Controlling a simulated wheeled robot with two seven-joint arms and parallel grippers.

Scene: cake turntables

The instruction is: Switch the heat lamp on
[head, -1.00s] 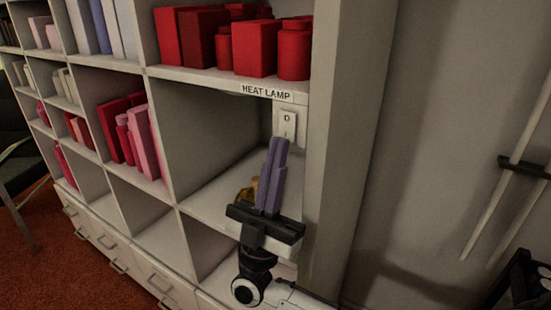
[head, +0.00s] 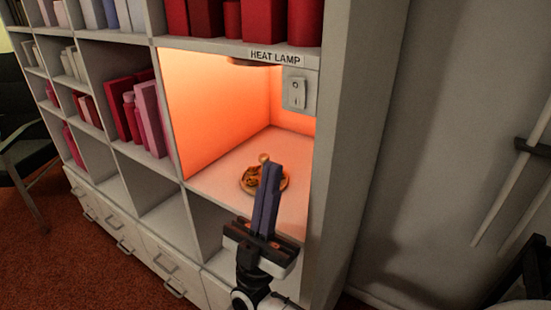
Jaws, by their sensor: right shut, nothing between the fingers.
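The heat lamp (head: 252,63) is partly visible under the top of a shelf compartment, which glows orange. A label reading HEAT LAMP (head: 275,58) is on the shelf edge above it. The white rocker switch (head: 296,92) is on a plate at the compartment's upper right. My right gripper (head: 269,166) is shut and empty, its fingers pointing up, below the switch and apart from it. A plate of food (head: 262,178) lies on the lit compartment's floor, partly hidden behind the fingers. My left gripper is not in view.
Red containers (head: 254,20) stand on the shelf above, and red and pink books (head: 137,112) in the compartment to the left. The shelf's right side panel (head: 350,160) stands beside the lit compartment. A chair (head: 22,150) is at far left.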

